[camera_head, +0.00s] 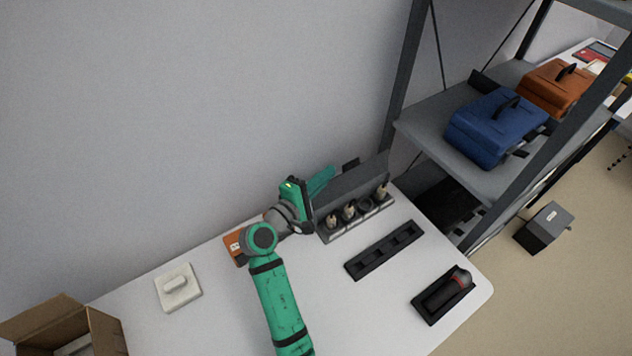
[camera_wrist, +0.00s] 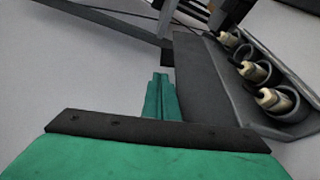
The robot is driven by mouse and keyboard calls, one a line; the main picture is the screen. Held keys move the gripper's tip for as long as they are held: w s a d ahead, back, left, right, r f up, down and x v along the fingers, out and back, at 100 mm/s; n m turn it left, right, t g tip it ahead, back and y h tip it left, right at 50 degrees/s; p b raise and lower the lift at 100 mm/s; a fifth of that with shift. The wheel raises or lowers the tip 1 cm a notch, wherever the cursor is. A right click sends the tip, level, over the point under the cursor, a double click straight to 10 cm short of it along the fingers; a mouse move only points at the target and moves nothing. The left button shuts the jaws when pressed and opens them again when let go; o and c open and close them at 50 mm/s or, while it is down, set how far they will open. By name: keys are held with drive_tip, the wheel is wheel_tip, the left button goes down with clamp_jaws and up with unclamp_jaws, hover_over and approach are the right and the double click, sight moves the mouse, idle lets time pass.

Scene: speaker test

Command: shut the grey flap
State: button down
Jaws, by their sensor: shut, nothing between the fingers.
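The grey flap (camera_head: 352,187) stands raised along the back of a grey rack (camera_head: 332,237) on the white table. The rack holds several round sockets, with pale-tipped plugs standing in some of them. In the wrist view the flap (camera_wrist: 203,85) is right of my fingers, and the rack's sockets are beyond it. My gripper (camera_head: 325,180) is shut and empty at the flap's left end, near its upper edge. It also shows in the wrist view (camera_wrist: 160,88). I cannot tell whether the fingers touch the flap. My wrist hides part of the rack's left end.
A long black slotted tray (camera_head: 384,250) and a black holder with a dark cylinder (camera_head: 447,290) lie to the right. A white block (camera_head: 178,287) and an open cardboard box (camera_head: 45,317) are left. A metal shelf (camera_head: 425,130) stands close behind right.

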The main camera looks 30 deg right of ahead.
sight(352, 176)
drive_tip(key=x, duration=0.3)
drive_tip(key=shift+d, duration=0.2)
drive_tip(key=shift+s+d, duration=0.1)
idle(0.3)
